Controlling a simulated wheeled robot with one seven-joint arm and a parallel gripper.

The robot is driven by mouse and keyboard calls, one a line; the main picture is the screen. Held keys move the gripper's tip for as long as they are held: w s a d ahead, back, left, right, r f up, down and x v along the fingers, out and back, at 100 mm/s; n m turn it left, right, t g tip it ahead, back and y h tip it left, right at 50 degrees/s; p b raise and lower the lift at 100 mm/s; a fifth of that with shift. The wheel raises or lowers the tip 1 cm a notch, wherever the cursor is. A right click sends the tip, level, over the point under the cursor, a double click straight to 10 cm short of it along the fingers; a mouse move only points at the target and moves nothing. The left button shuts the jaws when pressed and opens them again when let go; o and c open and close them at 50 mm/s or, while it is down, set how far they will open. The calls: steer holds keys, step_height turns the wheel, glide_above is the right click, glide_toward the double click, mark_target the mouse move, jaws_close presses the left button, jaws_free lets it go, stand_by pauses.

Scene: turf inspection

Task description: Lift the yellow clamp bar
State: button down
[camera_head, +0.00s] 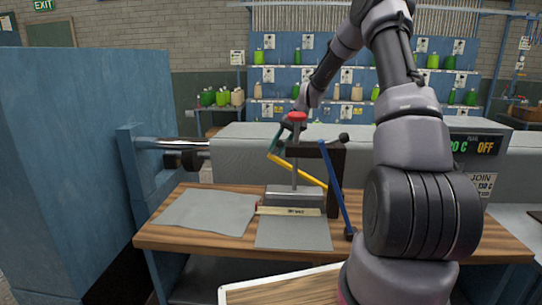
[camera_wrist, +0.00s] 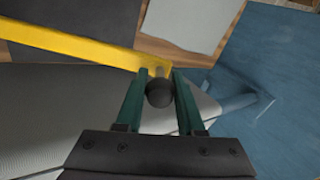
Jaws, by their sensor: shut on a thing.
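The yellow clamp bar (camera_head: 305,174) slopes across the press stand on the wooden bench, with its left end higher than its right. In the wrist view the yellow bar (camera_wrist: 75,44) runs in from the left and ends at a dark round knob (camera_wrist: 159,94). My gripper (camera_head: 274,147) is at the bar's raised left end. In the wrist view the teal fingers of my gripper (camera_wrist: 161,82) are on both sides of the knob, shut on it.
A blue lever (camera_head: 335,188) leans in front of the dark upright (camera_head: 337,165). A red-topped post (camera_head: 296,150) stands behind the bar. Grey sheets (camera_head: 208,211) and a labelled strip (camera_head: 290,211) lie on the bench (camera_head: 165,238). A large blue cabinet (camera_head: 60,160) stands at left.

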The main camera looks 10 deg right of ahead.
steer(key=s+d+r+t+y, duration=0.1)
steer(key=d+r+y, duration=0.3)
steer(key=d, duration=0.5)
steer(key=s+d+r+t+y, duration=0.1)
steer(key=s+d+r+y, duration=0.2)
steer(key=d+r, duration=0.4)
steer(key=shift+s+d+r+y, duration=0.3)
steer(key=shift+s+d+y, duration=0.1)
steer(key=shift+s+d, duration=0.5)
steer(key=shift+d, duration=0.1)
steer(key=c, duration=0.5)
jaws_free()
steer(key=shift+d, duration=0.1)
steer(key=v, duration=1)
steer(key=shift+s+d+r, duration=0.15)
steer(key=shift+s+d, duration=0.1)
